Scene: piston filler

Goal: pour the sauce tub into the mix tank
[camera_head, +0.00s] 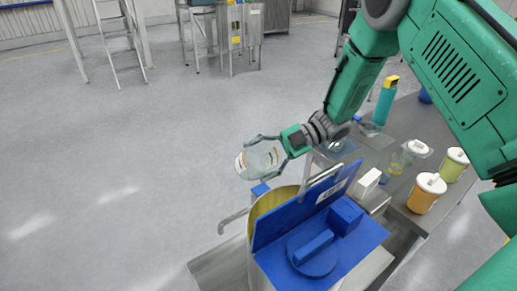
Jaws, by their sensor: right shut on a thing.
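My right gripper (262,150) is shut on a clear tub (257,161) with a pale, orange-marked label, which I take to be the sauce tub. The tub lies tipped on its side in the air, just beyond the mix tank and above its rim. Its contents are too small to tell. The mix tank (267,205) stands below, a metal vessel with a yellowish inside showing at its open left part. A blue lid (318,249) with raised blocks covers its near part, and an upright blue panel hides some of the opening. My left gripper is out of view.
A grey metal table (404,163) at the right holds an orange tub (427,192) and a green tub (455,164), both white-lidded, a teal bottle (385,100) and clear containers. A white box (367,183) sits near the tank.

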